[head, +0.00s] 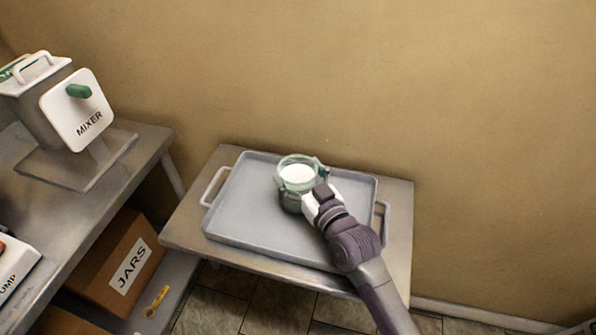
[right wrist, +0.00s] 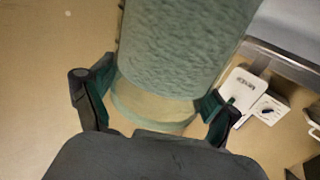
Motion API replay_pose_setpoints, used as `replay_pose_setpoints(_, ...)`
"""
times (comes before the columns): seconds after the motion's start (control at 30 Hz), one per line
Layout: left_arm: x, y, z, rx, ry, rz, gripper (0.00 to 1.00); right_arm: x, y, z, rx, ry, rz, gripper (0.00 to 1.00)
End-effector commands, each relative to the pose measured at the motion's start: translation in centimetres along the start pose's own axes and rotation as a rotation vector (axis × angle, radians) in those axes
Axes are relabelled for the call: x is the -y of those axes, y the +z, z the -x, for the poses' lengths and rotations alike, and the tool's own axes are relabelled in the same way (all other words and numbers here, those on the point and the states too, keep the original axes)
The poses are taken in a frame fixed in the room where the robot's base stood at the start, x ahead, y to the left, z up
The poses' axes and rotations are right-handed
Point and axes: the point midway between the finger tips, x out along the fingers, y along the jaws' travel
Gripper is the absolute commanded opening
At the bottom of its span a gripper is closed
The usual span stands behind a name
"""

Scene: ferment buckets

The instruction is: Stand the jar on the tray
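The jar (head: 297,172) is clear greenish glass with white contents, upright over the middle-right of the grey tray (head: 247,200). In the head view I cannot tell whether its base touches the tray. My right gripper (head: 305,187) reaches in from the lower right with a finger on each side of the jar. In the right wrist view the jar (right wrist: 180,45) fills the space between the two fingers of the gripper (right wrist: 155,95), which press against its sides. My left gripper is not in view.
The tray, with a handle at each end, lies on a small table (head: 398,215) against the wall. At left, a bench (head: 125,150) carries a mixer (head: 75,110). A box labelled JARS (head: 112,262) and a yellow tool (head: 157,301) are on its lower shelf. The tray's left half is clear.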

Motion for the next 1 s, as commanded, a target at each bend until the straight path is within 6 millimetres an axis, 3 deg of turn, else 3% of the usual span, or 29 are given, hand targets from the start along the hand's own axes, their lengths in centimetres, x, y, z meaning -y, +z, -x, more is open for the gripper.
replay_pose_setpoints(0.43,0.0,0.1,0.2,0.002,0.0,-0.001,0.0,0.0,-0.4,0.0,0.0,0.0,0.0,1.0)
replay_pose_setpoints(0.8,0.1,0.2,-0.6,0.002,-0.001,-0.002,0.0,0.0,-0.1,5.7,0.003,0.0,0.001,1.0)
replay_pose_setpoints(1.0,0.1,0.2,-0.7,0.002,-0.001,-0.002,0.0,0.0,-0.2,7.4,0.002,-0.001,0.001,1.0)
